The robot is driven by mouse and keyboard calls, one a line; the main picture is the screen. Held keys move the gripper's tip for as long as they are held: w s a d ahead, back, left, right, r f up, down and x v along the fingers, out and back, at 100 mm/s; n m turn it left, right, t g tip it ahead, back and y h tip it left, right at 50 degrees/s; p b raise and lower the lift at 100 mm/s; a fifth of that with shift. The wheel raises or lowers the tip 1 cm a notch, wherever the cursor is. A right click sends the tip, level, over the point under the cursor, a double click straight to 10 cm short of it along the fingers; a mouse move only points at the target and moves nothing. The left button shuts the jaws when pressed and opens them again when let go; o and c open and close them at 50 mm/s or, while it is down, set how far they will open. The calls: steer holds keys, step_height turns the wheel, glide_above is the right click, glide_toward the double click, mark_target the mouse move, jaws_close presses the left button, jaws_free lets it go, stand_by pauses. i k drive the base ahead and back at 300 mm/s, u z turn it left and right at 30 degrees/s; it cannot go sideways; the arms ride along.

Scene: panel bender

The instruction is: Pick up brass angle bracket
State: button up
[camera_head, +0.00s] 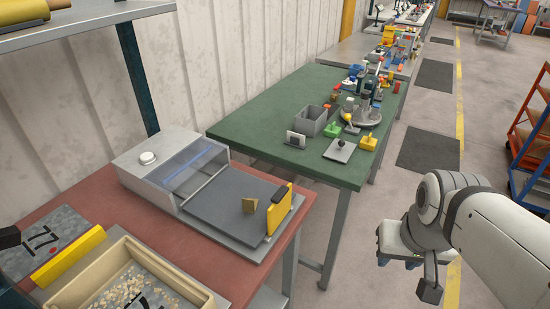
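My gripper (408,272) is at the right, over the floor, well away from the bracket and apart from the bench. Its fingers are small and partly hidden by my arm, so I cannot tell whether they are open or shut. I see nothing held in it.
The bender sits on a red-topped bench (95,221) with a cream tray of chips (72,293) and a yellow bar (68,257) at lower left. A green table (262,120) with a grey bin (311,121) and several small parts stands behind. An orange-and-blue rack stands at far right.

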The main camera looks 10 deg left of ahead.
mark_target(249, 205)
steer(key=z, duration=0.1)
steer(key=k, duration=0.2)
steer(key=u, duration=2.65)
steer(key=k, duration=0.75)
steer(key=z, duration=1.2)
steer(key=i, duration=1)
